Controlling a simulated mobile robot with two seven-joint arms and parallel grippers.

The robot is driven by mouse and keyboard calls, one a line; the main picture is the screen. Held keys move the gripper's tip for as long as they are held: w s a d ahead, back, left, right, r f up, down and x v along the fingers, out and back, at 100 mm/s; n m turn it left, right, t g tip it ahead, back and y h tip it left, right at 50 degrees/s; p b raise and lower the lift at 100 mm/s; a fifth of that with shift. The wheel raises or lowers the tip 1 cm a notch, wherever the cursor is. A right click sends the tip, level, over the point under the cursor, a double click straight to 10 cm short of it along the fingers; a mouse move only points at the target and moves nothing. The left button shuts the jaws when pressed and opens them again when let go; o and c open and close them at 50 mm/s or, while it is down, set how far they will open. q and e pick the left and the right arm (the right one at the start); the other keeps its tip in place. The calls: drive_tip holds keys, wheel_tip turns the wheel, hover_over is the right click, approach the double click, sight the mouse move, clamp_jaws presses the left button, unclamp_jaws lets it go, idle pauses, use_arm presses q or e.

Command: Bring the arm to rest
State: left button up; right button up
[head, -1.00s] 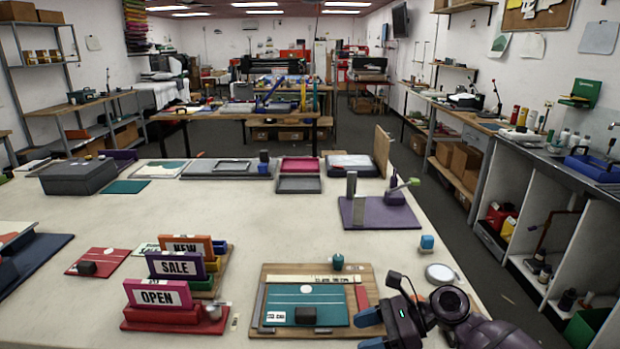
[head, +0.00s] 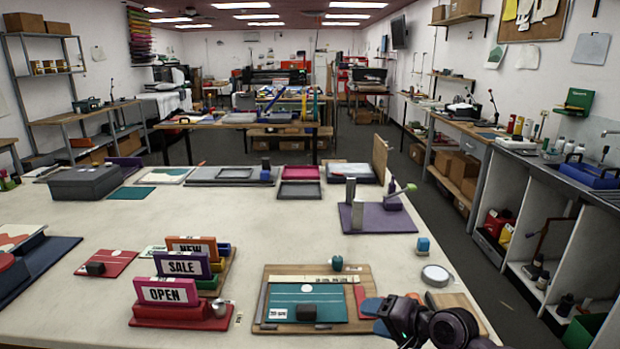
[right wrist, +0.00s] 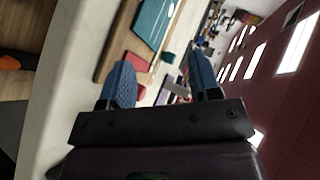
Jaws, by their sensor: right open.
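My right gripper (head: 379,317) is at the bottom of the head view, over the right edge of the wooden board (head: 273,290). In the right wrist view its two blue fingers (right wrist: 161,82) stand apart with nothing between them. A teal sheet (head: 340,300) lies on the board with a dark block (head: 306,312) on it. The teal sheet also shows in the right wrist view (right wrist: 155,22). My left gripper is not in view.
Sign stands reading NEW, SALE and OPEN (head: 166,291) are left of the board. The table's middle (head: 240,225) is clear.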

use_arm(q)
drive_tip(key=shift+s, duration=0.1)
use_arm(e)
drive_tip(key=s+d+f+n+t+h, duration=0.1)
drive_tip(key=s+d+f+n+h, duration=0.1)
drive_tip(key=s, duration=0.7)
drive_tip(key=s+d+f+n+t+h, duration=0.1)
drive_tip(key=s+d+f+n+h, duration=0.1)
drive_tip(key=s+d+f+h, duration=0.2)
drive_tip(key=s+d+f+n+t+h, duration=0.1)
drive_tip(key=s+d+f+n+h, duration=0.1)
drive_tip(key=s+d+f, duration=0.5)
drive_tip(key=s+f+h, duration=0.1)
drive_tip(key=s+f, duration=0.2)
drive_tip(key=s, duration=0.4)
drive_tip(key=shift+d+f+h, duration=0.15)
drive_tip(key=shift+d+h, duration=0.15)
drive_tip(key=shift+h, duration=0.1)
